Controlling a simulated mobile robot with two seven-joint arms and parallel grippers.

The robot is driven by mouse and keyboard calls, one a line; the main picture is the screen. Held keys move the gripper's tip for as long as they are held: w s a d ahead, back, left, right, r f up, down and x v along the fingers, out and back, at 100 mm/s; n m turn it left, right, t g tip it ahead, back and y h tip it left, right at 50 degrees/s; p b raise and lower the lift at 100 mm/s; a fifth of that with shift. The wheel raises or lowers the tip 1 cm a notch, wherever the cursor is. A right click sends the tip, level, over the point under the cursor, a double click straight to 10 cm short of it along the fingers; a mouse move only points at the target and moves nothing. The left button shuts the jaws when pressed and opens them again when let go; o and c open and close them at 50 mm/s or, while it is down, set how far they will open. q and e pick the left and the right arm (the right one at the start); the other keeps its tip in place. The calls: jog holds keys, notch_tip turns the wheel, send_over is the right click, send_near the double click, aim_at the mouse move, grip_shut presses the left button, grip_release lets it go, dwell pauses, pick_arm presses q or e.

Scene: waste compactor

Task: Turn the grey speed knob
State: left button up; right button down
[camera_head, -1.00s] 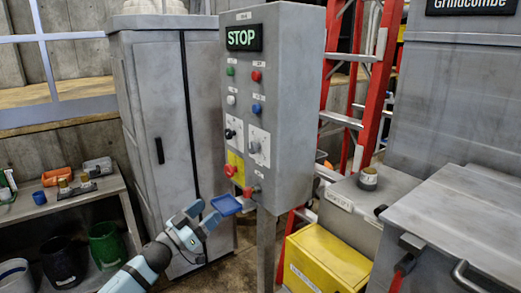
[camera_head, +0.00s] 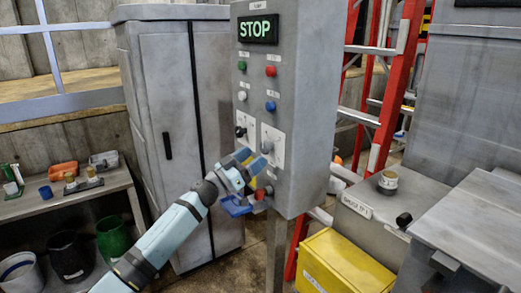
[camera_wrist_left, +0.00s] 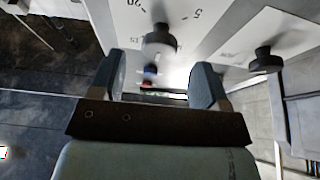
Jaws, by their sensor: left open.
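The grey speed knob (camera_head: 266,147) sits on a white dial plate on the front of the grey control box (camera_head: 312,110). In the left wrist view the knob (camera_wrist_left: 160,40) appears dark, ahead of and between the finger lines, with printed numbers around it. My left gripper (camera_head: 250,160) is open and empty, just in front of and slightly below the knob. Its two fingers (camera_wrist_left: 160,78) are spread apart in the wrist view. I cannot tell whether a finger touches the knob. My right gripper is out of view.
A black knob (camera_head: 240,132) is on the neighbouring plate. Coloured buttons and a lit STOP sign (camera_head: 258,29) are above. A yellow box (camera_head: 345,262) and red ladder (camera_head: 388,100) stand to the right.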

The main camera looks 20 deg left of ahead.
aim_at(263, 150)
pick_arm(q)
jog(key=shift+x, duration=1.75)
jog(key=c, duration=0.9)
jog(key=shift+c, duration=0.2)
jog(key=shift+m, duration=0.3)
